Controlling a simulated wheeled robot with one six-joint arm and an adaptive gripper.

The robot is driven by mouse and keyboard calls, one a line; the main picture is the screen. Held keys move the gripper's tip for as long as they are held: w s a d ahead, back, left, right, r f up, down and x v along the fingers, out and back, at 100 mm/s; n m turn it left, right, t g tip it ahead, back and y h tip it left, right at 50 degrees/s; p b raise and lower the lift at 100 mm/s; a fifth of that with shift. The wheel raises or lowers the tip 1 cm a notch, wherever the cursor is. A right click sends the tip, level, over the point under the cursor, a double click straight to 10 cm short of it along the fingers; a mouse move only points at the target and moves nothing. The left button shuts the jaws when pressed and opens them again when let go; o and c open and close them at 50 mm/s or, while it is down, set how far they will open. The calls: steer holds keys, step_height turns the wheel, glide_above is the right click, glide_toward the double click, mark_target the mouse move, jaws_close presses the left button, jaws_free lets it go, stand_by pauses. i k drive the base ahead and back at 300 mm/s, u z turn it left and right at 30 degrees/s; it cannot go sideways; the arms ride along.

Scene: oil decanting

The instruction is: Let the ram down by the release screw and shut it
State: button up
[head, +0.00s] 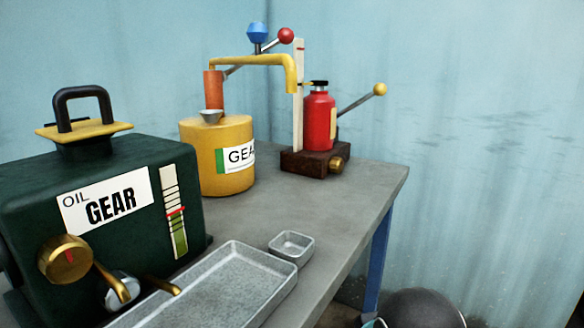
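A red bottle jack (320,120) stands upright on a dark brown base block (306,162) near the far right corner of the table. A brass knob, seemingly the release screw (337,164), sticks out of the base's front right; its turn cannot be read. The jack has a black cap (319,84) on top, and I cannot tell how far its ram stands out. A lever with a yellow ball (380,89) slants up to the right. A pale marked upright strip (298,95) stands just left of the jack. My gripper is not in view.
A yellow gear drum (222,160) with an orange pump and yellow spout (255,60) stands left of the jack. A green oil box (120,205), a long grey tray (225,290) and a small tray (291,246) are nearer. The tabletop (335,205) before the jack is clear.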

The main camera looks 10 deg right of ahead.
mark_target(336, 165)
steer(key=u, duration=0.2)
steer(key=k, duration=0.9)
steer(key=z, duration=0.3)
steer(key=i, duration=0.55)
steer(key=z, duration=0.05)
